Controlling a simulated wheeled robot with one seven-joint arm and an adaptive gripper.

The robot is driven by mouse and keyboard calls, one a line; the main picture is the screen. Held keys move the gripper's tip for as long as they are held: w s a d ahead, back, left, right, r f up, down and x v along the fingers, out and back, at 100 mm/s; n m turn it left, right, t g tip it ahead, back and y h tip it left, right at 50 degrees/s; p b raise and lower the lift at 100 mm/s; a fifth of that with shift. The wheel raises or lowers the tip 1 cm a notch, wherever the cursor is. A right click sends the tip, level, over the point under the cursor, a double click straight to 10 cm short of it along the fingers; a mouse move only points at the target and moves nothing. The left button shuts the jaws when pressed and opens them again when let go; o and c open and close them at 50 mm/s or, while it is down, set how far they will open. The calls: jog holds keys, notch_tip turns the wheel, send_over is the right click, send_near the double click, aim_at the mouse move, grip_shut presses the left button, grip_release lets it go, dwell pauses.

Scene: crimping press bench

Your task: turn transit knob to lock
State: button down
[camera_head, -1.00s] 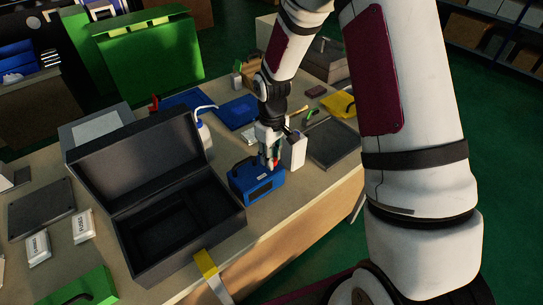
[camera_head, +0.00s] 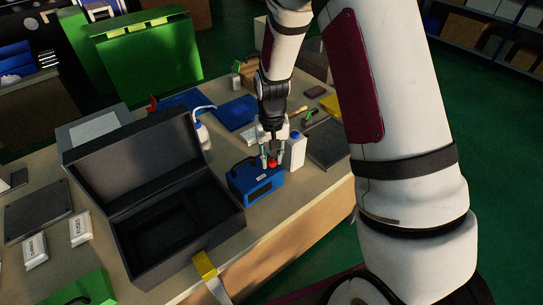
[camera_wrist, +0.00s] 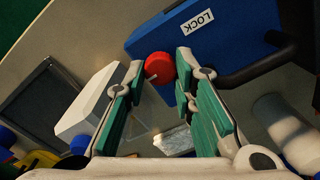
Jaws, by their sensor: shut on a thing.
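The blue press unit (camera_head: 256,188) stands on the bench to the right of the open black case, its black handle at its left end. It also shows in the wrist view (camera_wrist: 228,45), with a white LOCK label (camera_wrist: 197,22). The red transit knob (camera_wrist: 160,66) is on the unit's end, with a small pale mark on its rim. It shows small and red in the head view (camera_head: 272,163). My gripper (camera_head: 271,158) points down, with one finger on each side of the knob, closed on it. The fingers (camera_wrist: 160,72) have green pads.
The open black case (camera_head: 180,215) stands close on the left. A white bottle (camera_head: 294,151) stands just right of my gripper, and a dark tray (camera_head: 328,145) lies beyond it. The bench front below the unit is clear.

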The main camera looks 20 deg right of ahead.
aim_at(272, 160)
dwell(0.3)
jog(key=c, duration=1.3)
grip_release()
jog(key=shift+c, duration=0.2)
notch_tip(272, 160, up, 12)
